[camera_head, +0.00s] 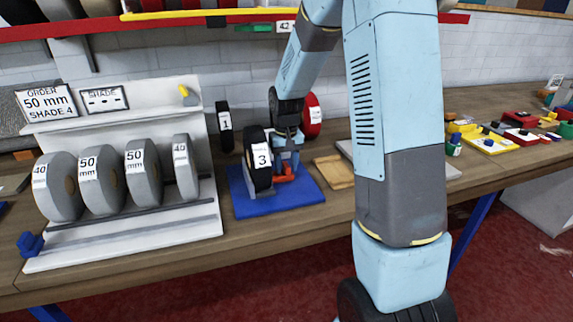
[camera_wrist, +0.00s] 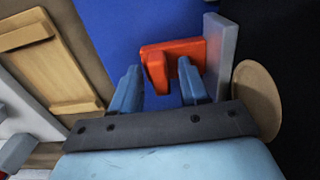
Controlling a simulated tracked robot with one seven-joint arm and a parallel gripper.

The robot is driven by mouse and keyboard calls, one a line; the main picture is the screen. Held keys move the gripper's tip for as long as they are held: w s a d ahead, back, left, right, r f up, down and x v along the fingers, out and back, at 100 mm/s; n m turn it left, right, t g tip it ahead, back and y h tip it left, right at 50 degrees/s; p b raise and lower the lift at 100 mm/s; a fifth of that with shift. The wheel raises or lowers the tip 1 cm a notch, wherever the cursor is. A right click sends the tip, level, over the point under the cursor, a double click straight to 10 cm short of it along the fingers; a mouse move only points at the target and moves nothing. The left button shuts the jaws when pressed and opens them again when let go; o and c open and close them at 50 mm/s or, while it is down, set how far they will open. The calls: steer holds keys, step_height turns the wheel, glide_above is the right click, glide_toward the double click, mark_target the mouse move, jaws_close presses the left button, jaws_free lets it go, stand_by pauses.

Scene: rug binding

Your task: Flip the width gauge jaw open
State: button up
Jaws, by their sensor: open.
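The width gauge has a blue base plate (camera_head: 247,203) on the bench, with an orange-red jaw (camera_head: 285,175) low on it. In the wrist view the orange-red jaw (camera_wrist: 178,54) lies just beyond my fingertips, against a grey upright plate (camera_wrist: 217,50). My gripper (camera_head: 288,150) is over the base plate, to the right of a dark roll marked 3 (camera_head: 261,160). In the wrist view my gripper (camera_wrist: 160,78) is open, its two blue fingers apart and the jaw's near parts at their tips. I cannot tell whether they touch it.
A white rack (camera_head: 130,240) with several grey tape rolls stands left. More rolls (camera_head: 225,125) stand behind the gauge. A wooden tray (camera_head: 335,172) lies right of it; it also shows in the wrist view (camera_wrist: 45,60). Small coloured parts (camera_head: 490,138) lie further right.

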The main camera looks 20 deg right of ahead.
steer(key=shift+c, duration=0.4)
jaws_close()
